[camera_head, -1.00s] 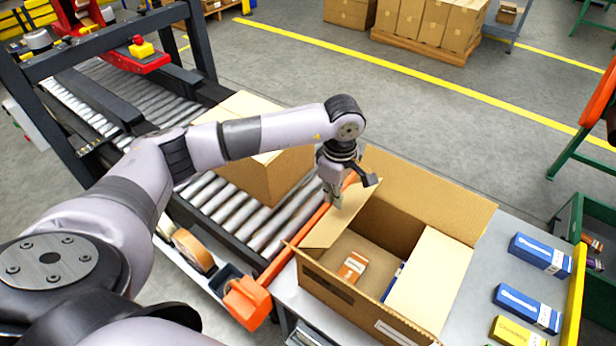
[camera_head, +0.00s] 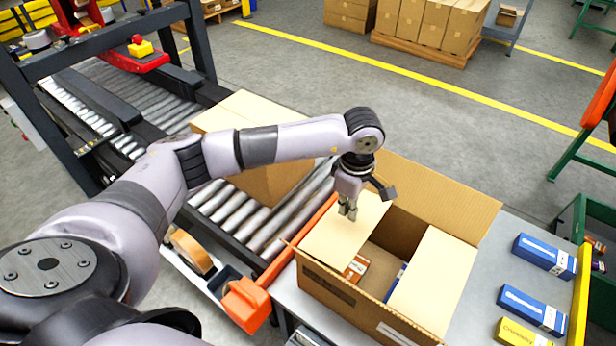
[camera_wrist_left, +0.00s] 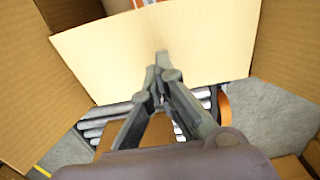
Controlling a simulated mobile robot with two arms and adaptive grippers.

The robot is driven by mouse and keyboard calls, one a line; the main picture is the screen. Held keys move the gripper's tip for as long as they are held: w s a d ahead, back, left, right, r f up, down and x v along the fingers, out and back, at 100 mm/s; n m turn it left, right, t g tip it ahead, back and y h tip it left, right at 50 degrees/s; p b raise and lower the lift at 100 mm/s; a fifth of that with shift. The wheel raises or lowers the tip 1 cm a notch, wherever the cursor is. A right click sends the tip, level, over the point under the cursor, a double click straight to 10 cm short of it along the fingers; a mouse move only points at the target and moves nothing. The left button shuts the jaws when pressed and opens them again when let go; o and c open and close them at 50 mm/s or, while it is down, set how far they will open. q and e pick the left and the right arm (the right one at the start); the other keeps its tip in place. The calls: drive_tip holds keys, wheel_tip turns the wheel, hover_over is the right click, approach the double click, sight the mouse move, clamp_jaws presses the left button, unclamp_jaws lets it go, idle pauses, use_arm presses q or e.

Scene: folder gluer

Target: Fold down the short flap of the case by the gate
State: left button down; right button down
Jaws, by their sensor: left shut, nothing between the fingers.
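The open case (camera_head: 330,285) stands on the grey table beside the roller conveyor. Its short flap by the gate (camera_head: 335,240) is tilted inward over the opening; it also shows in the left wrist view (camera_wrist_left: 215,45). The opposite short flap (camera_head: 437,275) lies folded in, and the far long flap (camera_head: 445,195) stands up. My left gripper (camera_head: 348,212) is shut and empty, with its fingertips at the flap by the gate. In the left wrist view the shut fingertips (camera_wrist_left: 162,68) overlap the flap. The orange gate (camera_head: 300,238) runs along the conveyor edge. My right gripper is not in view.
An orange-and-white box (camera_head: 355,268) and a partly hidden blue item lie inside the case. Blue boxes (camera_head: 530,308) and a yellow box lie on the table at right. Another carton (camera_head: 270,183) sits on the conveyor behind my left arm.

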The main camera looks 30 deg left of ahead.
sight(355, 227)
use_arm(q)
drive_tip(key=shift+d+f, duration=0.35)
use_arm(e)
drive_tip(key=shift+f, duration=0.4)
use_arm(q)
drive_tip(key=shift+s+d+f+b, duration=0.1)
drive_tip(key=shift+d+f+b, duration=0.35)
drive_tip(key=shift+f+b, duration=0.3)
drive_tip(key=shift+d+f, duration=0.15)
drive_tip(key=shift+d, duration=0.1)
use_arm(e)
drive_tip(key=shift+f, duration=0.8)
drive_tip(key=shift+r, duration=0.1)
